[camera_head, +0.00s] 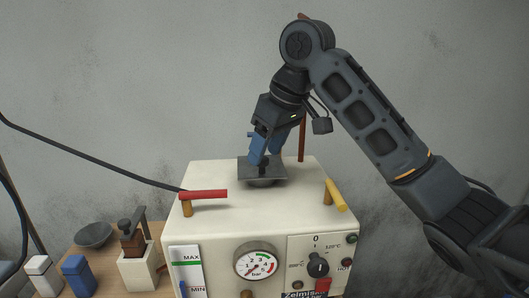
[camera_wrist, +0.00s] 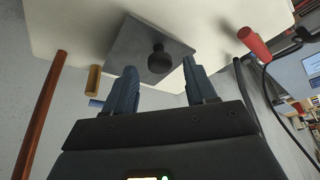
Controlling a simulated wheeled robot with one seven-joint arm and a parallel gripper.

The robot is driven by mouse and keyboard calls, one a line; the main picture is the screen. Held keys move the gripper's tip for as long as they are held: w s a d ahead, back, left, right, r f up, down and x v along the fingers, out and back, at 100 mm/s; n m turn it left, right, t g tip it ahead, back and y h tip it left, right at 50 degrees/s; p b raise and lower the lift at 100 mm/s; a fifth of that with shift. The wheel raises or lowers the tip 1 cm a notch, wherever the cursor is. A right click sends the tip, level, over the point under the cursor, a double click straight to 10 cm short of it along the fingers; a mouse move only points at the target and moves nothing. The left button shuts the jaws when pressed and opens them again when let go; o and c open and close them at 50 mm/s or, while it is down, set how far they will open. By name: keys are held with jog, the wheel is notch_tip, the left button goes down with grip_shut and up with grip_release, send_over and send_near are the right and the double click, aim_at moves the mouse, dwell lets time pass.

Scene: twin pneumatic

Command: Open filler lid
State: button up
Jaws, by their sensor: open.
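The filler lid (camera_head: 275,177) is a dark grey square plate on top of the cream machine (camera_head: 208,242). In the wrist view the filler lid (camera_wrist: 128,56) lies flat on the machine top, with a round black knob (camera_wrist: 160,58) in its middle. My gripper (camera_head: 265,158) is right over the lid in the head view, hiding part of it and of the knob. In the wrist view my gripper (camera_wrist: 160,78) has its two blue fingers apart, with the knob between and just beyond the fingertips. Contact with the knob cannot be told.
On the machine top stand a red-handled lever (camera_head: 203,194) at left and a yellow lever (camera_head: 335,195) at right. A brown rod (camera_head: 302,142) rises behind the lid. A gauge (camera_head: 256,262) and knob panel are in front. A grinder (camera_head: 136,255) stands left on the wooden table.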

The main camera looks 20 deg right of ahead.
jog(key=shift+x, duration=0.8)
jog(key=shift+c, duration=0.4)
grip_shut()
